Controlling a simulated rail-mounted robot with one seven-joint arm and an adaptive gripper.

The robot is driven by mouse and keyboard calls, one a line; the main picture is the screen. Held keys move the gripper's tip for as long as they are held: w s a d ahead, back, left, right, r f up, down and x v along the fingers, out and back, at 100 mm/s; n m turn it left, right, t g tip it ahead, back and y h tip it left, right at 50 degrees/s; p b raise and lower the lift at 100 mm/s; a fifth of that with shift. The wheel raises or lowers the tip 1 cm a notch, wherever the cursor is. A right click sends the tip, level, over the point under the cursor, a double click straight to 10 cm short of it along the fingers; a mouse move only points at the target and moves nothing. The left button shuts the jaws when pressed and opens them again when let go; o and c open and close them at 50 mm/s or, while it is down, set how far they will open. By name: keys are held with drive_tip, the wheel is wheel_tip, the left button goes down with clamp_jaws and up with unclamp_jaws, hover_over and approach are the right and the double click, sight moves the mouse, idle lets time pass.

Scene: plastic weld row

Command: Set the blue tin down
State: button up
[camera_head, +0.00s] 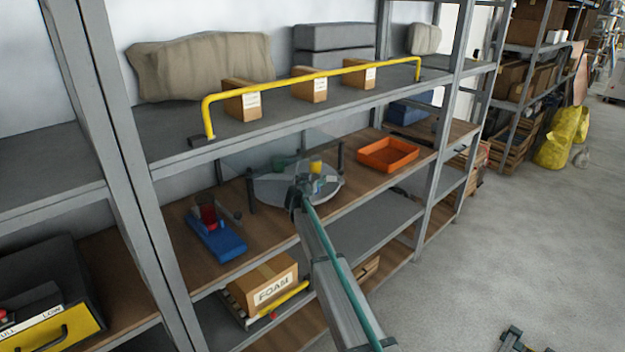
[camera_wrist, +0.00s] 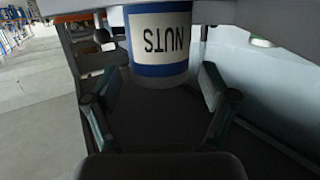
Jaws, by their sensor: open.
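The blue tin (camera_wrist: 160,48) has a white band reading NUTS, which appears upside down in the wrist view. It seems to stand upright, its base against a pale grey surface along the picture's top. My gripper (camera_wrist: 155,82) is open, with one finger to each side of the tin and gaps showing beside it. In the head view my gripper (camera_head: 304,192) is at the grey round turntable (camera_head: 268,198) on the middle shelf. Small green, yellow and bluish items are there, partly hidden by my gripper; I cannot tell surely which is the tin.
Clear panels and dark posts stand around the turntable. An orange tray (camera_head: 388,154) lies to its right, and a blue-based device (camera_head: 217,240) to its left. The upper shelf has a yellow rail (camera_head: 310,77) along its front. A FOAM box (camera_head: 264,284) sits below.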

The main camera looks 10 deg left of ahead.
drive_tip(key=shift+r, duration=0.15)
drive_tip(key=b+v, duration=0.3)
drive_tip(key=v, duration=0.9)
drive_tip(key=s+d+f+g+h, duration=0.1)
drive_tip(key=s+d+f+g, duration=0.4)
drive_tip(key=s+d+f, duration=0.85)
drive_tip(key=s+d+f+g+h, duration=0.1)
drive_tip(key=s+d+f+g, duration=0.4)
drive_tip(key=s+d+f, duration=0.8)
drive_tip(key=s+d+f+n+g+y, duration=0.1)
drive_tip(key=s+d+f+g+y, duration=0.2)
drive_tip(key=s, duration=0.7)
drive_tip(key=s+d+f+g+y, duration=0.1)
drive_tip(key=s+d+f+g, duration=0.25)
drive_tip(key=s, duration=0.65)
drive_tip(key=s+f+g, duration=0.3)
drive_tip(key=s+f, duration=0.6)
drive_tip(key=s, duration=0.5)
drive_tip(key=s+f+g, duration=0.3)
drive_tip(key=s+f, duration=0.6)
drive_tip(key=s, duration=0.5)
drive_tip(key=shift+d+f, duration=0.25)
drive_tip(key=shift+d, duration=0.1)
